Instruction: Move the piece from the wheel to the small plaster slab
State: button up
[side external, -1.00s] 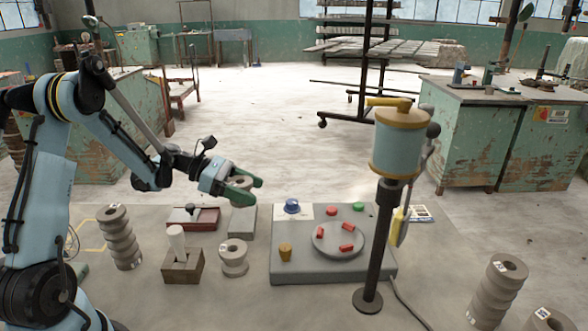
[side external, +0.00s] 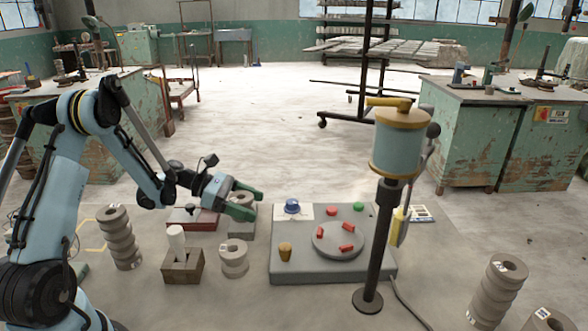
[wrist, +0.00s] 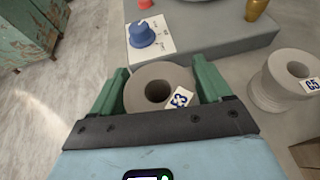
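The round grey wheel (side external: 320,246) sits on a larger grey base and bears three small red pieces, one of them (side external: 345,247) near its front edge. My gripper (side external: 256,205) is left of that base, well away from the wheel.
A blue knob-shaped thing (side external: 292,206) sits on a white card, also seen in the wrist view (wrist: 142,34). Stacked grey rings (side external: 118,236) and a low ring pair (side external: 234,260) stand nearby. A dark post (side external: 376,245) rises in front of the base's right side.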

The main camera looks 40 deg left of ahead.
jog(key=shift+o, duration=1)
jog(key=shift+r, duration=0.1)
jog(key=v, duration=1.1)
jog(key=shift+w+r, duration=0.1)
jog(key=shift+r, duration=0.05)
jog(key=shift+s+a+r, duration=0.2)
jog(key=shift+r, duration=0.1)
jog(key=d+r+m+g+y, duration=0.35)
jog(key=d+m, duration=0.45)
jog(key=d, duration=0.3)
jog(key=s+d+r+m+t+y, duration=0.1)
jog(key=s+d+m+y, duration=0.6)
jog(key=m, duration=1)
jog(key=shift+d+r+m+t, duration=0.3)
jog(key=shift+d+t, duration=0.35)
jog(key=shift+d, duration=0.4)
